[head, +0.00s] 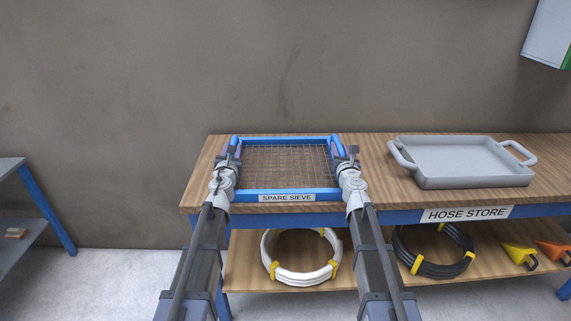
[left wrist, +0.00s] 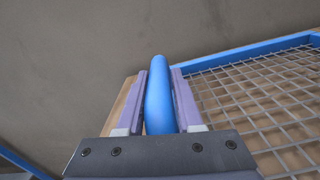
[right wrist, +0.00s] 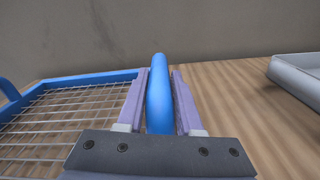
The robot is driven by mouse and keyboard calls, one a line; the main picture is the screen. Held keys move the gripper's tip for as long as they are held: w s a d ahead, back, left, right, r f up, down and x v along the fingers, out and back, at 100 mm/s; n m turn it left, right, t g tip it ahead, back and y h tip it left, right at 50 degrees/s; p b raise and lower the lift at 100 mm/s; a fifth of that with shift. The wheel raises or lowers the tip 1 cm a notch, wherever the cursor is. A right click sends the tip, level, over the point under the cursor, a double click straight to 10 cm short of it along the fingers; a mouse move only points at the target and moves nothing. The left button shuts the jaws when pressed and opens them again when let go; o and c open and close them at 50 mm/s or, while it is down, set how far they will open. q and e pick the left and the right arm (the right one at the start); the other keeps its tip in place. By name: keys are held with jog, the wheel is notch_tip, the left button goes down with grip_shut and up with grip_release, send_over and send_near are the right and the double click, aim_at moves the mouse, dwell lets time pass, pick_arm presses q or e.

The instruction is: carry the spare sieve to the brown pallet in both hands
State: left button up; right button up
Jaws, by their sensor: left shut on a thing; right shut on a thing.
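The spare sieve (head: 287,197) is a blue rectangular frame with wire mesh and a label reading SPARE SIEVE. It is at the left end of the wooden bench top; I cannot tell whether it rests on it or is just above. My left gripper (head: 232,158) is shut on its left blue handle, which shows between the jaws in the left wrist view (left wrist: 158,95). My right gripper (head: 347,157) is shut on its right blue handle, seen between the jaws in the right wrist view (right wrist: 159,95). The brown pallet is not in view.
A grey tray with handles (head: 460,160) stands on the bench (head: 375,185) to the right. The lower shelf holds a white hose coil (head: 271,262), a black hose coil (head: 408,260) and yellow and orange pieces (head: 519,254). A grey shelf unit (head: 45,205) stands at far left. Floor (head: 120,285) between is clear.

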pick_arm(q)
grip_shut()
pick_arm(e)
grip_shut()
dwell(0.4)
pick_arm(q)
jog(key=shift+r+p, duration=0.25)
jog(key=shift+p, duration=0.05)
pick_arm(e)
jog(key=shift+w+r, duration=0.1)
jog(key=shift+r, duration=0.15)
